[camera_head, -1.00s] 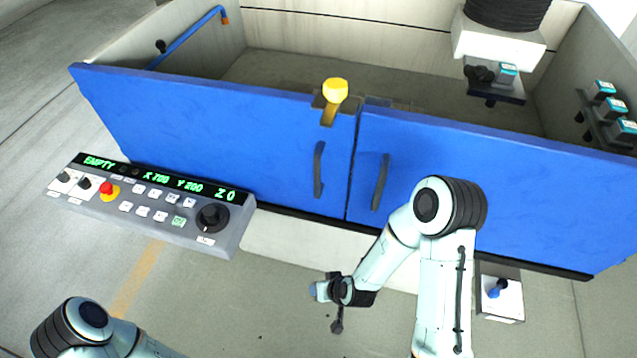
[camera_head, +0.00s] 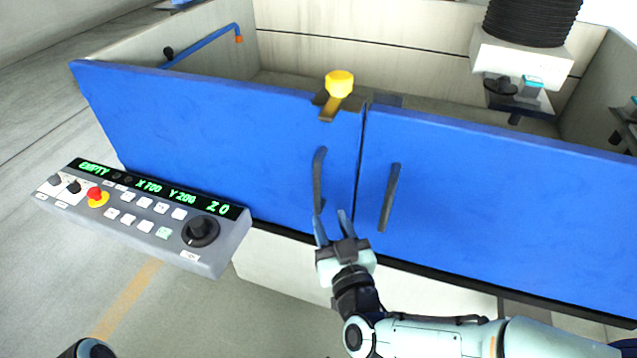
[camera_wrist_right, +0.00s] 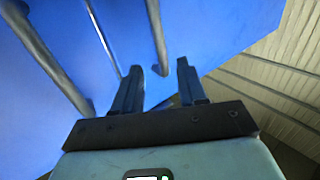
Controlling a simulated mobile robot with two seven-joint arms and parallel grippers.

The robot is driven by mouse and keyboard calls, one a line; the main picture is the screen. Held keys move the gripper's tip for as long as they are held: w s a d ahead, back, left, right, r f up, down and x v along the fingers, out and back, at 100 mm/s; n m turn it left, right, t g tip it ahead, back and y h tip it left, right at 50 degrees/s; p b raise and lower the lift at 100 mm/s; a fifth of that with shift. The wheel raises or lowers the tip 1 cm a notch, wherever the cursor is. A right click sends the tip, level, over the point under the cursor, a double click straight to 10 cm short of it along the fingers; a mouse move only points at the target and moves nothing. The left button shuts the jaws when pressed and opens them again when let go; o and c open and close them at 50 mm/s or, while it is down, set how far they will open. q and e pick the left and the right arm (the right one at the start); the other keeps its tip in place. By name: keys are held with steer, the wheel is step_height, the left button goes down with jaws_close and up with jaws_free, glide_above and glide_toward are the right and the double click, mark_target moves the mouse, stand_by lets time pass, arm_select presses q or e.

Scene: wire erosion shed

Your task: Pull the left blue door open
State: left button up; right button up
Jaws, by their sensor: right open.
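The left blue door (camera_head: 200,130) stands shut, its edge along the seam beside the right blue door (camera_head: 500,200). Its dark upright handle (camera_head: 318,180) is left of the seam. A yellow-knobbed latch (camera_head: 339,85) sits at the top near the seam. My right gripper (camera_head: 331,217) is open and points up at the lower end of that handle; contact cannot be told. In the right wrist view my open fingers (camera_wrist_right: 159,68) have the end of one bar handle (camera_wrist_right: 155,35) showing between their tips. The second handle is farther left there. My left gripper is out of view.
The right door's handle (camera_head: 389,198) is close to the right of my right gripper. A grey control panel (camera_head: 150,215) with a green display juts out in front of the left door. Floor (camera_head: 200,310) is clear below the panel.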

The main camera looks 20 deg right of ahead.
mark_target(318, 189)
steer(key=w, duration=1.1)
jaws_close()
